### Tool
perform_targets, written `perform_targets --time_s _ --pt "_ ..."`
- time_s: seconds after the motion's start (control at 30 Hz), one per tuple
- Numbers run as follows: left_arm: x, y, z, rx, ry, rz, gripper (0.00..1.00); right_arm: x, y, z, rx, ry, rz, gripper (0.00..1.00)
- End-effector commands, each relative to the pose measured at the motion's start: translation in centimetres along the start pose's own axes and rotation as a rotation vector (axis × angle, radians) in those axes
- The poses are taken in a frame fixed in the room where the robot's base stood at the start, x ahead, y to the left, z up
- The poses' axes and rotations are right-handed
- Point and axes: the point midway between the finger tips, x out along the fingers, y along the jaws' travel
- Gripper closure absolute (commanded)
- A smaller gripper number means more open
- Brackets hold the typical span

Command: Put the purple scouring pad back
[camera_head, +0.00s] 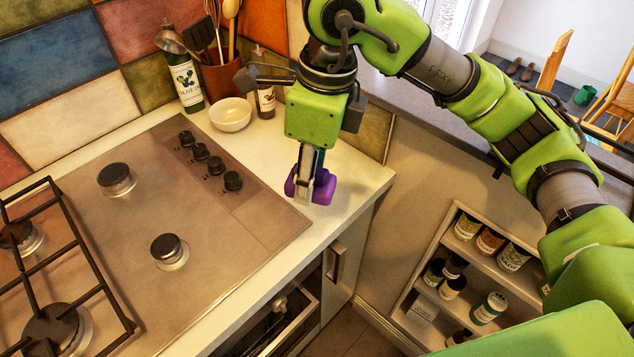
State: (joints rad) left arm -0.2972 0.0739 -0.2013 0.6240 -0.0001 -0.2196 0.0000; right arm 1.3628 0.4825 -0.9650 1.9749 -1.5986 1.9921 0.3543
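The purple scouring pad (324,188) is at my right gripper (306,191), low over the pale counter at the right of the hob. My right gripper points down, and its fingers look shut on the pad, with purple showing on both sides of the near finger. The finger hides the pad's middle. I cannot tell whether the pad touches the counter. My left gripper is not in view.
A white bowl (231,115), an olive oil bottle (187,84), a soap bottle (266,101) and a utensil pot (222,77) stand by the tiled wall. The gas hob (215,240) fills the left. Shelves of jars (468,262) stand at lower right. The counter's front corner is bare.

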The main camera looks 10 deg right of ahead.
Motion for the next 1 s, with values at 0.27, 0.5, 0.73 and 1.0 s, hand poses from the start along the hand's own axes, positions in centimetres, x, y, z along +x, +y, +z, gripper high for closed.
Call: perform_targets --time_s 0.27,0.5,0.73,1.0 --pt "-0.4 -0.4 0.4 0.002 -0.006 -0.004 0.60 0.4 -1.4 0.6 0.095 0.002 -0.008 0.83" --pt "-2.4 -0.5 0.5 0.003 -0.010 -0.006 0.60 2.9 -7.0 1.3 0.096 0.004 -0.006 0.83" --pt "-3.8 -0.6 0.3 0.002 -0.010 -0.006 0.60 6.9 -11.1 1.6 0.090 0.003 -0.006 0.83" --pt "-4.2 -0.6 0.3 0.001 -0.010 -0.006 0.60 9.2 -12.9 1.8 0.086 -0.001 -0.009 0.83"
